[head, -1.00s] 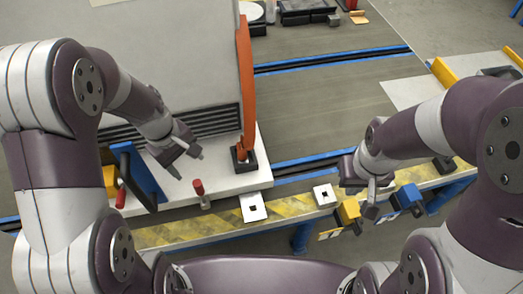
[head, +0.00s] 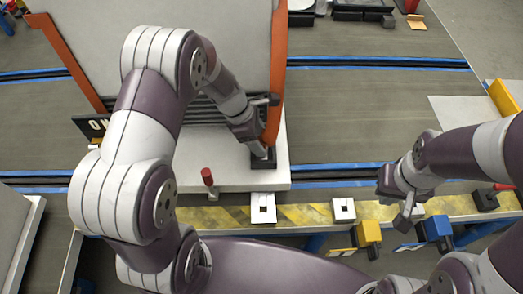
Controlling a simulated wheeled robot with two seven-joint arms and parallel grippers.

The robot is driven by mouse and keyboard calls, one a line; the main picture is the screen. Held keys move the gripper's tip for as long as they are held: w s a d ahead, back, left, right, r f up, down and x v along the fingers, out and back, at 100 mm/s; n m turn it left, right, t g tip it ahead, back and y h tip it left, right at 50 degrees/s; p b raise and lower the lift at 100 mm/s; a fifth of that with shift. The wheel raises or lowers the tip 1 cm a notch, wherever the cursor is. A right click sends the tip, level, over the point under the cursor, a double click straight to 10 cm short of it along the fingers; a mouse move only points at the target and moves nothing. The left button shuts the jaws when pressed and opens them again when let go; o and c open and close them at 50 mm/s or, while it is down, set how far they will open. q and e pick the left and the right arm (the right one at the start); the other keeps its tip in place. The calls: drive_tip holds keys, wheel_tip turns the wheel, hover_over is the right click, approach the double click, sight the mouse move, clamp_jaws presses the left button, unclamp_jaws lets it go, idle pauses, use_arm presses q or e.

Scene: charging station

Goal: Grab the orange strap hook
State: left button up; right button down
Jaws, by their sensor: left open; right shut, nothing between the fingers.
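An orange strap (head: 279,50) runs down the right edge of the large grey cabinet to a black hook base (head: 263,158) on the white platform. My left gripper (head: 267,125) is open beside the strap's lower end, just above the black base. One finger is higher and the other lower. I cannot tell whether the strap lies between the fingers. My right gripper (head: 408,213) is shut and empty, above the yellow striped ledge at the right, far from the strap.
A red-handled lever (head: 207,178) stands on the white platform (head: 230,175) near the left arm. Two white marker plates (head: 263,208) (head: 344,210), a yellow block (head: 369,233) and a blue block (head: 438,228) line the front ledge.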

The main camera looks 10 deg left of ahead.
use_arm(q)
drive_tip(key=shift+x, duration=1.1)
drive_tip(key=shift+r, duration=0.1)
drive_tip(key=c, duration=1.1)
drive_tip(key=shift+r, duration=0.1)
